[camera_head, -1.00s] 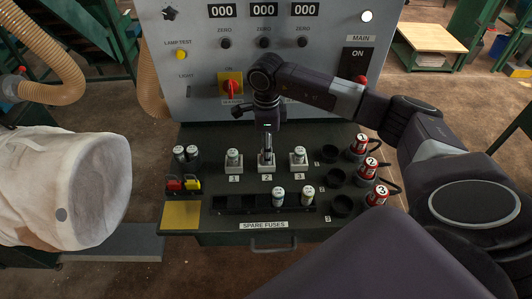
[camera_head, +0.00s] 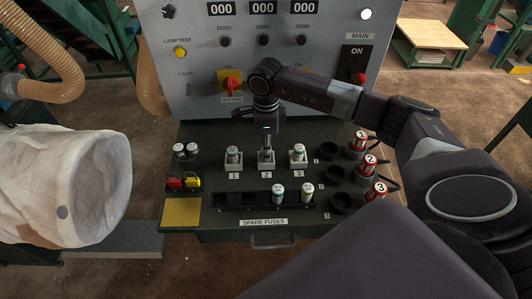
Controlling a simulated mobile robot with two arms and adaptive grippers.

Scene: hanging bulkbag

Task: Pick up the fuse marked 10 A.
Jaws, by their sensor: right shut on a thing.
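My right gripper (camera_head: 267,148) comes down over holder 2 (camera_head: 266,167) and is shut on the small fuse there. The fingers mostly hide that fuse, and I cannot tell whether it is still seated. Grey fuses stand upright in holder 1 (camera_head: 233,154) and holder 3 (camera_head: 299,152). Two spare fuses, a left one (camera_head: 278,192) and a right one (camera_head: 307,191), stand in the dark rack (camera_head: 235,199) above the SPARE FUSES label. The ratings on the fuses are too small to read, so I cannot tell which is 10 A. My left gripper is not in view.
Red numbered plugs (camera_head: 369,165) and empty round sockets (camera_head: 334,174) stand at the right of the panel. Red and yellow clips (camera_head: 184,181) and two dark cylinders (camera_head: 186,153) are at the left. The upright control panel (camera_head: 200,60) rises close behind my right gripper.

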